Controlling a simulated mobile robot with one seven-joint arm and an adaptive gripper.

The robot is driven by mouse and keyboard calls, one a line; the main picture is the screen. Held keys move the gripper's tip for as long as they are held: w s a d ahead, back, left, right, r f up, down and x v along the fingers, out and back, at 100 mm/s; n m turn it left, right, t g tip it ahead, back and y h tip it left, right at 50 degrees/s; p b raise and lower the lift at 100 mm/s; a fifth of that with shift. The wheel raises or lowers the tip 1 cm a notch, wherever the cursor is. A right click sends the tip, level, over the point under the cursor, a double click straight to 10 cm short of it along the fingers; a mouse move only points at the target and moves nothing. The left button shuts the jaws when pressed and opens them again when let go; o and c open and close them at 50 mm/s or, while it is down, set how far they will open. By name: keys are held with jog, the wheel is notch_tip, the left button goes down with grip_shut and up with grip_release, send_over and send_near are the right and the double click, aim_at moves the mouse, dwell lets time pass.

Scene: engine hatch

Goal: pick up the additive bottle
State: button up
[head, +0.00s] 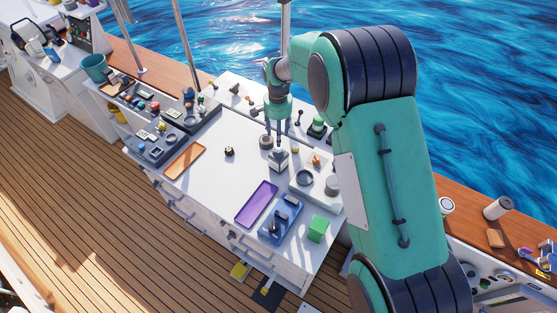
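A small grey-and-white bottle with a dark top (278,160), which looks like the additive bottle, stands upright on the white worktop (220,178), right of its middle. My gripper (275,143) points straight down just above it, with its two fingers apart. The fingertips are close to the bottle's top; I cannot tell whether they touch it or reach around it. The bottle's label is too small to read.
A round dark-topped item (266,142) stands close beside my gripper. A white tray (296,189) with round parts lies right of the bottle. A purple tray (257,204), an orange tray (185,161) and a green block (318,229) are also on the worktop. Its middle is mostly clear.

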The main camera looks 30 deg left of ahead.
aim_at(279, 157)
jog(key=shift+f, duration=1.95)
jog(key=shift+f, duration=0.2)
jog(key=shift+w+a+f+p, duration=0.15)
jog(key=shift+f+p, duration=0.7)
jog(key=shift+f, duration=1.55)
grip_shut()
